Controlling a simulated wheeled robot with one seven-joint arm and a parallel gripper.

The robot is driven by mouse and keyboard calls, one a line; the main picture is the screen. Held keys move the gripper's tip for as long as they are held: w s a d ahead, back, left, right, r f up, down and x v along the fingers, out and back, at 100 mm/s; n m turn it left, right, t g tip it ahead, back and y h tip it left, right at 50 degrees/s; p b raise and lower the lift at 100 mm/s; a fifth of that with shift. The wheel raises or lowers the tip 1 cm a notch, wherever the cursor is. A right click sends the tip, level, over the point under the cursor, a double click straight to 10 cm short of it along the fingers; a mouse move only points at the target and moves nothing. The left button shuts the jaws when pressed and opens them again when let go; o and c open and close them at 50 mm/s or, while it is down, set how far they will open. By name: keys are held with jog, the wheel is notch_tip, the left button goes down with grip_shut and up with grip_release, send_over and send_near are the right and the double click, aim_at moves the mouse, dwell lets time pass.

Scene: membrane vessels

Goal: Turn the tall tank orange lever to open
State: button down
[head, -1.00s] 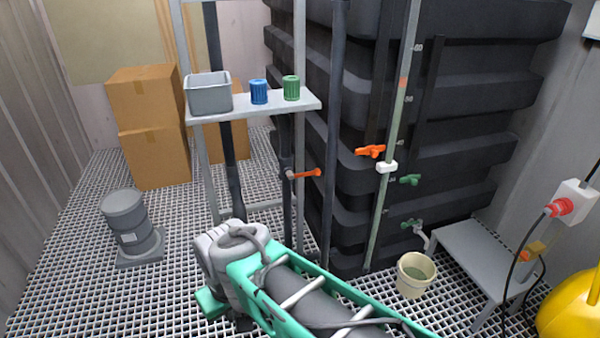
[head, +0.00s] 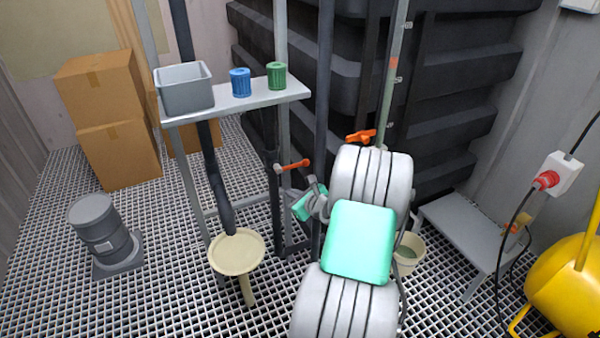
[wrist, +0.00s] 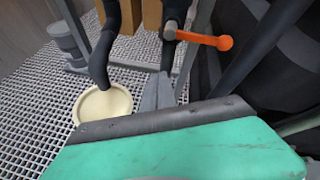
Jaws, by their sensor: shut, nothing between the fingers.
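The tall dark ribbed tank (head: 345,85) stands behind the arm. An orange lever (head: 361,136) sits on its front beside the upright sight tube. A second orange lever (head: 292,165) is on a dark vertical pipe left of the tank, pointing right; it also shows in the wrist view (wrist: 205,39). In the wrist view, my gripper (wrist: 160,88) is shut and empty, below and slightly left of the pipe lever, apart from it. The head view shows its green body below that lever. My arm hides the lower tank front and the valves there.
A shelf (head: 235,103) holds a grey bin (head: 184,88), a blue cup (head: 240,82) and a green cup (head: 276,76). A cream funnel (head: 237,252) stands below. A bucket (head: 407,252) and grey step (head: 465,232) are right.

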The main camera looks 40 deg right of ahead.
aim_at(293, 166)
jog(key=s+d+m+t+h, duration=0.1)
jog(key=s+d+m+h, duration=0.15)
jog(key=d+m, duration=0.3)
jog(key=w+d+b, duration=0.1)
jog(key=w+d, duration=0.1)
jog(key=w, duration=0.6)
jog(key=shift+w+d+b, duration=0.3)
jog(key=shift+w+d, duration=0.1)
jog(key=shift+d+r+n, duration=0.15)
jog(key=shift+n, duration=0.2)
